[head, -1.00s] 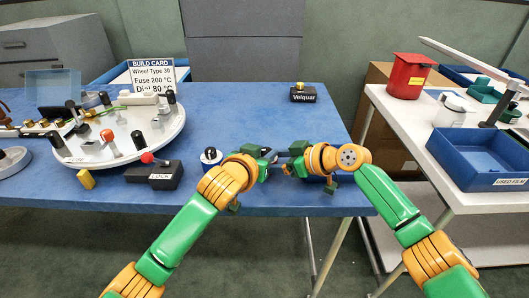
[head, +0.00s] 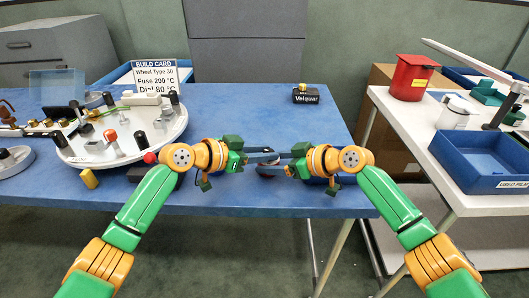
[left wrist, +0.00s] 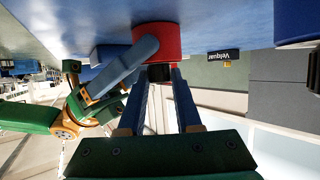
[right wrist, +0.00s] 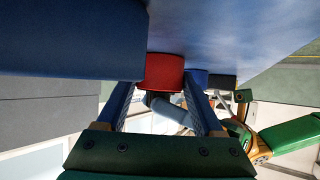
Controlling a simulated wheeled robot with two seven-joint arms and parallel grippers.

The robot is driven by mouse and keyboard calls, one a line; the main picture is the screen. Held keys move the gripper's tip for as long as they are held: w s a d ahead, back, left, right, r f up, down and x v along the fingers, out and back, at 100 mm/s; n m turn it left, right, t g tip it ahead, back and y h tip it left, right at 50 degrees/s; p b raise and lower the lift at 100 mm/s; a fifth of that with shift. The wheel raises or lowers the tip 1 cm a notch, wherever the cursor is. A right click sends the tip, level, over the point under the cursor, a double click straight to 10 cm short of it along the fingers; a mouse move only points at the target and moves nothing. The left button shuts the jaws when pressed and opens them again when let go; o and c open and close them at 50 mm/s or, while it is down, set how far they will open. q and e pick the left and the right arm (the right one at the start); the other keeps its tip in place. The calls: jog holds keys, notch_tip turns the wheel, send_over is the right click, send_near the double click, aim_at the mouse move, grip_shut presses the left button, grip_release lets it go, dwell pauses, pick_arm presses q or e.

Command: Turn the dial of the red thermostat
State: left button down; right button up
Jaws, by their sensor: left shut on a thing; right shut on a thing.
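The red thermostat (left wrist: 157,42) is a short red cylinder with a small dark dial (left wrist: 158,72) on its end. My left gripper (head: 264,157) is shut on the dial, with a finger on either side of it in the left wrist view. My right gripper (head: 284,161) reaches in from the other side and is shut on the red body, which shows between its fingers in the right wrist view (right wrist: 163,72). In the head view the two grippers face each other and hide most of the thermostat. The dial's marks cannot be read.
A round white board (head: 120,150) with several knobs and the build card (head: 156,76) stand at the left of the blue table (head: 240,110). The Velquar block (head: 305,96) sits behind. A white side table with a blue tray (head: 480,162) stands at the right. The table's middle is clear.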

pick_arm(q)
jog(key=shift+f, duration=0.1)
dwell(0.4)
jog(key=c, duration=0.8)
grip_release()
jog(key=shift+c, duration=0.2)
pick_arm(e)
jog(key=shift+w, duration=0.1)
pick_arm(q)
jog(key=v, duration=1.2)
jog(key=shift+w+a, duration=0.1)
pick_arm(e)
jog(key=o, duration=1)
jog(key=shift+d, duration=0.1)
